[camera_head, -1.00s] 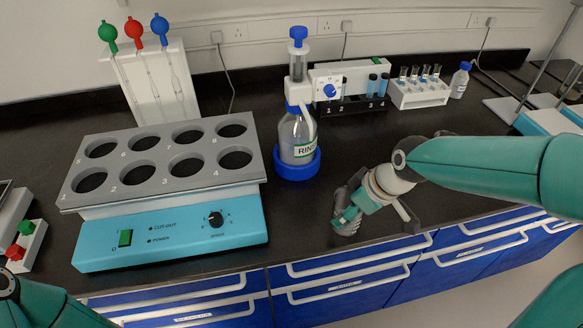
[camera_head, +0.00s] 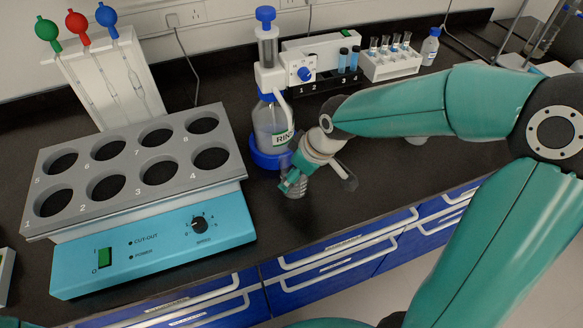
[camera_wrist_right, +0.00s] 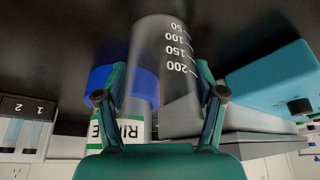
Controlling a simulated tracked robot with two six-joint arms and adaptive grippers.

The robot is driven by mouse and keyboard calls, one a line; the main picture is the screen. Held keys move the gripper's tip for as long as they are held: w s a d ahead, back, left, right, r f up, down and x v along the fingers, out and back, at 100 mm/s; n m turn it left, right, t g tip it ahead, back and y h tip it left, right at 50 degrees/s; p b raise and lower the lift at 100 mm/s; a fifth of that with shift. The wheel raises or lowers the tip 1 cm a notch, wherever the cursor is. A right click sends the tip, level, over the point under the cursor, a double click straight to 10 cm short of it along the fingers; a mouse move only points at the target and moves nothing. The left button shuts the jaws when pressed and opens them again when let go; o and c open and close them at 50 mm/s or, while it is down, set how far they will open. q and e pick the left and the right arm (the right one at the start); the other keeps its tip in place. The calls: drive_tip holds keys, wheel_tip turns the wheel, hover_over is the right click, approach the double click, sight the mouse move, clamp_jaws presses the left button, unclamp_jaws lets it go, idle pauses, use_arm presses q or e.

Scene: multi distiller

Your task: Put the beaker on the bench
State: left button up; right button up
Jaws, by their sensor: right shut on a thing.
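My right gripper (camera_head: 292,172) is shut on a clear glass beaker, just in front of the rinse bottle. In the right wrist view the beaker (camera_wrist_right: 162,62) stands between the two fingers (camera_wrist_right: 162,95), its volume marks appearing upside down. In the head view the gripper hides much of the beaker, and its lower part (camera_head: 296,190) shows below the fingers. The beaker is over the black bench (camera_head: 340,215) or touching it; I cannot tell which. My left gripper is not in view.
The rinse bottle (camera_head: 270,118) with its blue base is close behind the beaker. A tube rack (camera_head: 388,66) is at the back. Bare bench lies right of the gripper, with drawers (camera_head: 350,255) below the front edge.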

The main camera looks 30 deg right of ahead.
drive_tip(key=shift+a, duration=0.25)
drive_tip(key=shift+w+a+f, duration=0.1)
drive_tip(key=shift+w+f, duration=0.05)
drive_tip(key=shift+w, duration=0.1)
drive_tip(key=o, duration=1.2)
drive_tip(key=shift+s+r, duration=0.1)
drive_tip(key=shift+r, duration=0.5)
drive_tip(key=v, duration=1.1)
drive_tip(key=shift+s+p, duration=0.1)
drive_tip(key=shift+p, duration=0.2)
